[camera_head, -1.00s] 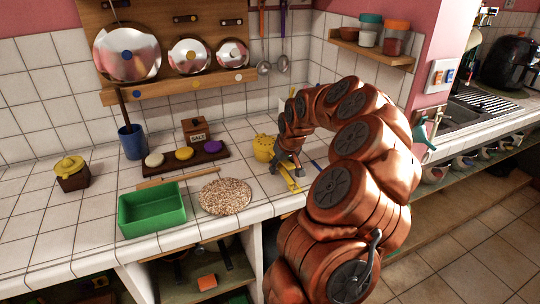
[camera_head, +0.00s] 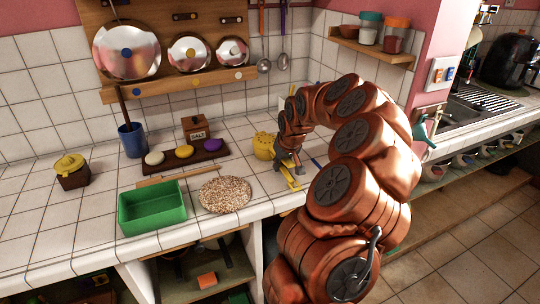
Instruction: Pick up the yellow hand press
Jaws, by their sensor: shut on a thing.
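The yellow hand press (camera_head: 290,180) is a long, narrow yellow tool at the right part of the white tiled counter. My gripper (camera_head: 287,164) is over it, pointing down, with its fingers at the press. The gripper is shut on the press, though the fingers are small and partly hidden by my arm. The press is at or very near counter height; I cannot tell whether it touches the tiles.
A round speckled mat (camera_head: 226,195), a green tray (camera_head: 152,206) and a dark rack with several coloured knobs (camera_head: 185,153) lie to the left. The counter's front edge (camera_head: 215,232) is near.

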